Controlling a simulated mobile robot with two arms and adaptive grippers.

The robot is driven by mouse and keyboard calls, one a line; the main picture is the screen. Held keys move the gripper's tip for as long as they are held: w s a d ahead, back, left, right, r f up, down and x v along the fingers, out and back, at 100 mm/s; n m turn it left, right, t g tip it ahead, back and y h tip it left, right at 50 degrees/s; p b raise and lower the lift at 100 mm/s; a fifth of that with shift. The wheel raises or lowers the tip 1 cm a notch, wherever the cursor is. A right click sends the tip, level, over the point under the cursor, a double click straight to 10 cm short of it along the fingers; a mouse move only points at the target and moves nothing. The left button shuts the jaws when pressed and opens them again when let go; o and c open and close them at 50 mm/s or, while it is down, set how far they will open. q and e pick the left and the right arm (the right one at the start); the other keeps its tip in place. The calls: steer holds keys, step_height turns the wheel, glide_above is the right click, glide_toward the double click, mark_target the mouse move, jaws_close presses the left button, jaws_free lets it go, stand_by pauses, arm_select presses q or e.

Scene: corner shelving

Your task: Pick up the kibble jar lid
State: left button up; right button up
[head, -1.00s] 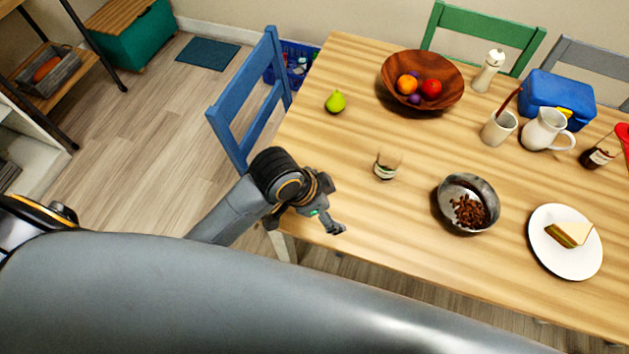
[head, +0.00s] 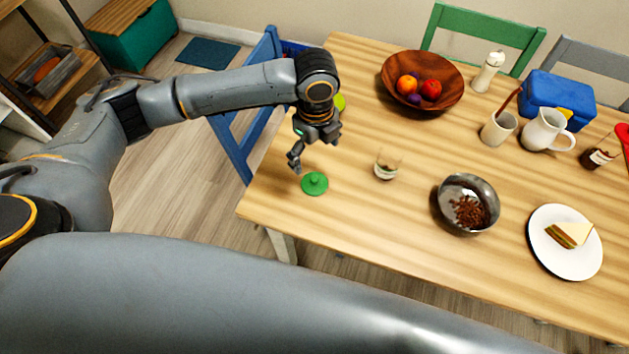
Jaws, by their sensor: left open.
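The lid (head: 315,184) is a small green disc with a raised knob. It lies flat on the wooden table near the left front edge. My left gripper (head: 314,154) is open and empty above the table. In the picture it is just above and slightly left of the lid, with a visible gap between them. A metal bowl (head: 482,188) holding brown kibble is further right. My right gripper is not in view.
A wooden fruit bowl (head: 395,74), a white cup (head: 498,128), a white pitcher (head: 547,130) and a blue lunch box (head: 553,95) stand further back. A sandwich plate (head: 565,266) is at right. A blue chair (head: 232,142) is at the left edge. The front table strip is clear.

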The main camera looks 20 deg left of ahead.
arm_select(q)
glide_above(313, 180)
steer(key=f, duration=0.6)
steer(key=shift+w+d+f, duration=0.2)
steer(key=shift+d+f, duration=0.05)
steer(key=f+p, duration=0.1)
steer(key=f, duration=0.3)
steer(key=shift+a+f, duration=0.1)
steer(key=shift+a, duration=0.1)
steer(key=shift+f, duration=0.55)
steer(key=c, duration=1.2)
steer(key=shift+s, duration=0.15)
steer(key=c, duration=0.5)
steer(key=shift+c, duration=0.5)
